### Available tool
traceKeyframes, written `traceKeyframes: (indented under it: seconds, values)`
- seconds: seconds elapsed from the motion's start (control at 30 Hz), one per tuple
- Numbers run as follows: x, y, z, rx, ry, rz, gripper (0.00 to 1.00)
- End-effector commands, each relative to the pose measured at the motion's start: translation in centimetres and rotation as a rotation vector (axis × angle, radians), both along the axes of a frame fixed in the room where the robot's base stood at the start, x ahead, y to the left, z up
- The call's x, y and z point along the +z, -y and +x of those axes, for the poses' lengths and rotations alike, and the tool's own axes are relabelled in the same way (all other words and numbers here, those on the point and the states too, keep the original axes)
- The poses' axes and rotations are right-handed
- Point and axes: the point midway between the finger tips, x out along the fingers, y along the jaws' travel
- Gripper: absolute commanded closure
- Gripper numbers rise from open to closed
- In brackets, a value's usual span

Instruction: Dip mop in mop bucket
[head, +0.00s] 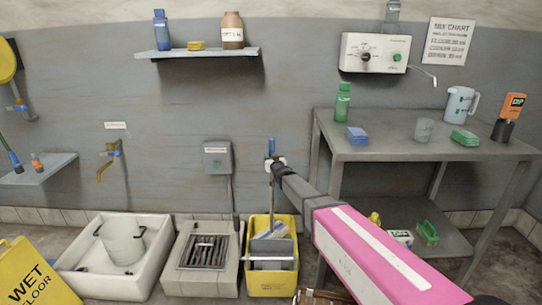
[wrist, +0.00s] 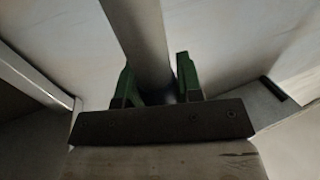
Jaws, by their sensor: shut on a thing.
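The yellow mop bucket (head: 258,284) stands on the floor at the lower middle of the head view, with a grey wringer part across it.
A floor drain with a grate (head: 205,252) and a white basin (head: 115,262) holding a pail stand left of the bucket. A yellow wet-floor sign (head: 32,275) is at lower left. A grey metal table (head: 390,150) with bottles and sponges stands right. A wall shelf (head: 197,54) hangs above.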

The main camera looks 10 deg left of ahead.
Motion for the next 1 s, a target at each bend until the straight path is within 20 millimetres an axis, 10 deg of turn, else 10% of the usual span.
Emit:
traceKeyframes:
  seconds: [1.0]
  values:
    - [-7.4, 0.0, 0.1, 0.0, 0.0, 0.001, 0.9]
